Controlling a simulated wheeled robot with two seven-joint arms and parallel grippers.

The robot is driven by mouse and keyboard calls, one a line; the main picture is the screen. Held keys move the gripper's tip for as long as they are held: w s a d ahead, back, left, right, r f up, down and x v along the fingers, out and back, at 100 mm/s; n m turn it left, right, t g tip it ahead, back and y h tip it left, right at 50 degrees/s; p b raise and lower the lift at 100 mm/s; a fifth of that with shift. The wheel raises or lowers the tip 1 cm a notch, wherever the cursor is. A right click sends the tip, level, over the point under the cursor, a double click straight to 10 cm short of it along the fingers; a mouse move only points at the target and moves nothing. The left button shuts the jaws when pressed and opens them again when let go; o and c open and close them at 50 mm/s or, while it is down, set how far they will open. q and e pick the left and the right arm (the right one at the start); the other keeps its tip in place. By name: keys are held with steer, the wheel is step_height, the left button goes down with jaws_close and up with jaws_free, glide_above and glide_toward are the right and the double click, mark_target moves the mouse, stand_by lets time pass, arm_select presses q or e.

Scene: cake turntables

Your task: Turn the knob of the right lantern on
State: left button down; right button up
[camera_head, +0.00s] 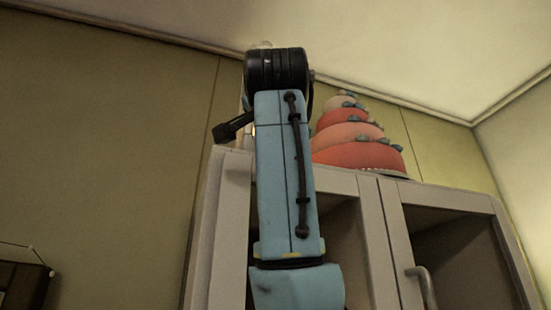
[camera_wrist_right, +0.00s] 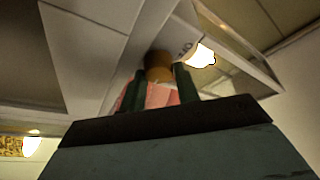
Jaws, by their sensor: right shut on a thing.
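In the right wrist view my right gripper (camera_wrist_right: 157,77) has its two dark green fingers closed around a brown-orange rounded knob (camera_wrist_right: 158,62). A glowing warm lamp (camera_wrist_right: 201,56) shines just right of the fingers, inside a pale frame. It appears to be the lantern with the knob; whether the light is its own I cannot tell for certain. In the head view my raised blue arm hides most of the lantern, and a dark part of the gripper shows at its left. My left gripper is in neither view.
A grey cabinet (camera_head: 376,238) with open-looking door frames and a handle (camera_head: 424,284) stands behind the arm. A tiered pink and red cake (camera_head: 360,155) is on its top. A second glow (camera_wrist_right: 32,145) shows at the lower left of the wrist view.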

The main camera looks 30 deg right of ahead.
steer(key=o, duration=0.9)
steer(key=shift+o, duration=0.3)
steer(key=shift+w+f, duration=0.1)
steer(key=shift+w, duration=0.05)
steer(key=shift+f+n, duration=0.1)
steer(key=shift+n, duration=0.2)
